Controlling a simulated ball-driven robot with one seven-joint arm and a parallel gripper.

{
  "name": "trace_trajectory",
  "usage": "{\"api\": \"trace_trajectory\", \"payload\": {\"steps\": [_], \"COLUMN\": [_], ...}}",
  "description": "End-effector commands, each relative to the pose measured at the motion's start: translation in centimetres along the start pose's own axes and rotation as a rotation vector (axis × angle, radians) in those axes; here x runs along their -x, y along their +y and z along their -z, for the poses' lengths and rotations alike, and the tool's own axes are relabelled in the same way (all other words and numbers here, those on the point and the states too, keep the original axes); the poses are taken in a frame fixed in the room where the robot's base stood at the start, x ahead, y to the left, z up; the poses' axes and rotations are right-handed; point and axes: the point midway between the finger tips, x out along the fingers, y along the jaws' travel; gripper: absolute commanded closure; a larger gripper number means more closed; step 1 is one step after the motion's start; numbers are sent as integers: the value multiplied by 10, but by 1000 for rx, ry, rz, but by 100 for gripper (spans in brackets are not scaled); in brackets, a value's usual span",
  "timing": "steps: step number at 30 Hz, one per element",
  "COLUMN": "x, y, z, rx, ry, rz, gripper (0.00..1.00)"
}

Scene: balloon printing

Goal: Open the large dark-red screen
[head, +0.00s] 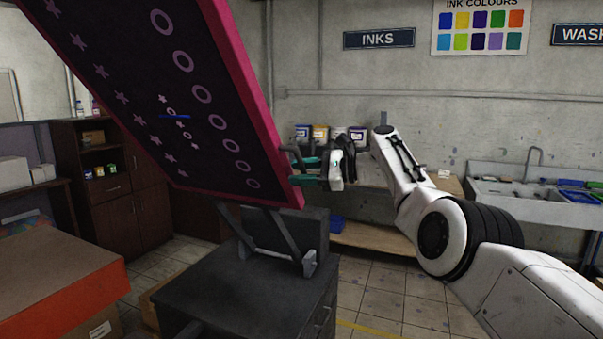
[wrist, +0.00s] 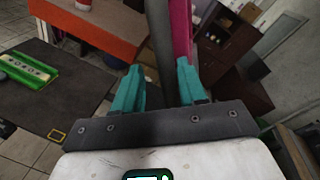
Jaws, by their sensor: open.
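The large dark-red screen (head: 262,95) has a magenta-red frame and a dark mesh with pale stars and rings. In the head view it stands steeply tilted up on hinged arms above a black cabinet. My gripper (head: 300,170) is at the lower right edge of the frame, its teal fingers spread. In the wrist view the screen's frame (wrist: 181,25) rises just beyond the open fingers of my gripper (wrist: 158,72), nearer the right finger. I cannot tell whether a finger touches it.
The black cabinet (head: 240,295) stands under the screen. An orange-sided table (head: 70,290) is at the left. A shelf with ink tubs (head: 320,134) and a sink (head: 520,205) line the back wall. The wrist view shows a green item (wrist: 28,70) on a dark surface.

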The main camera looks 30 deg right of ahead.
Motion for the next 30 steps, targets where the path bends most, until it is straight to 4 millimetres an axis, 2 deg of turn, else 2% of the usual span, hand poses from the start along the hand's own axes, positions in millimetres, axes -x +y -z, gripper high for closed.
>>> {"api": "trace_trajectory", "payload": {"steps": [17,25,30], "x": [6,26,61], "y": [0,2,2], "z": [-2,2,4], "rx": [12,4,3], "ry": [-10,-6,0], "rz": [-3,1,4], "gripper": [61,61,61]}}
